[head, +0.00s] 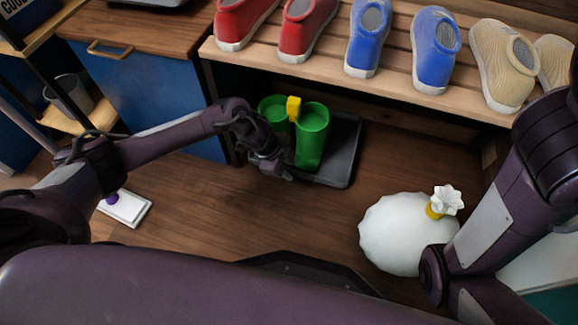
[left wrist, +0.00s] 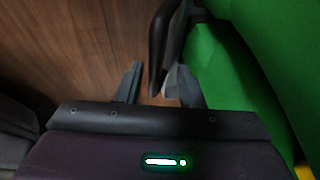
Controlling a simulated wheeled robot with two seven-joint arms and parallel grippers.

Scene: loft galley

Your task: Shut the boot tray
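The boot tray (head: 345,150) is a dark grey, low-rimmed tray on the wooden floor, partly under the shoe bench and partly out in front of it. A pair of green boots (head: 313,140) stands on it, with a yellow piece (head: 293,108) between their tops. My left gripper (head: 284,174) is low at the tray's front left, beside the boots. In the left wrist view its fingers (left wrist: 157,88) are apart, with a dark edge, apparently the tray's rim (left wrist: 158,45), reaching between them. Contact is unclear. My right arm shows at the right, but its gripper is out of view.
The bench (head: 385,75) above holds red, blue and beige shoes. A blue cabinet (head: 150,100) stands left of the tray. A white round sack (head: 395,235) sits on the floor at the right, and a small white block (head: 126,210) at the left. Floor between is clear.

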